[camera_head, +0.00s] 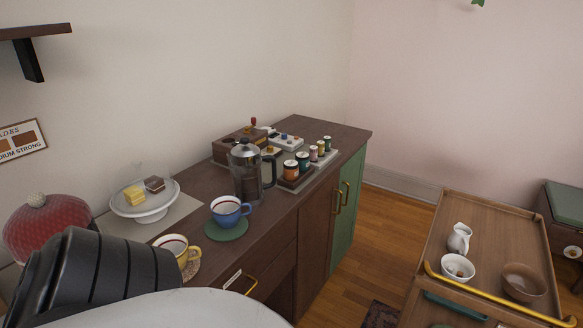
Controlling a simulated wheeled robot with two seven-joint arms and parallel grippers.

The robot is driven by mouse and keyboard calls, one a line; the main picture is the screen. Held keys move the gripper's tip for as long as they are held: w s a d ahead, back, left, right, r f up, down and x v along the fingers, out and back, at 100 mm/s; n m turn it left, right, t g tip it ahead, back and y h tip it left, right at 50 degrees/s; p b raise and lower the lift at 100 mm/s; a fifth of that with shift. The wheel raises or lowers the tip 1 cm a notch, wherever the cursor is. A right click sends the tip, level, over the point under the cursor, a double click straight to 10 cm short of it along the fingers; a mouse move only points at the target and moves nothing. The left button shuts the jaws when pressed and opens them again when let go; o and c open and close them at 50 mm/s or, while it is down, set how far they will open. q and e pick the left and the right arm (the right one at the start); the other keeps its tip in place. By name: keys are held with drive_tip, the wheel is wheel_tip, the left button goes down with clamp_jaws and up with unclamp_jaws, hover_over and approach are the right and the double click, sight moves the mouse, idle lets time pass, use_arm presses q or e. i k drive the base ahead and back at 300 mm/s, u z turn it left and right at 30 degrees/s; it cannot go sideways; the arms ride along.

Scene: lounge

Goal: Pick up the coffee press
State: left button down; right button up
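The coffee press (246,184) is a glass and metal cylinder with a dark handle on its right side. It stands upright on the dark brown cabinet top (305,131), near the middle of the view. Neither of my grippers shows. A black ribbed and white part of my own body fills the lower left and hides the near end of the cabinet.
Close to the press are a blue cup (229,212) on a green coaster, a yellow cup (184,258), a white cake stand (147,207), several jars (291,170) and a wooden grinder (226,149). A red dome (45,232) stands left. A wooden cart (453,211) stands right, with floor between.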

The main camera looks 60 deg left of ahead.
sight(247, 177)
drive_tip(key=i, duration=1.05)
drive_tip(key=u, duration=2.4)
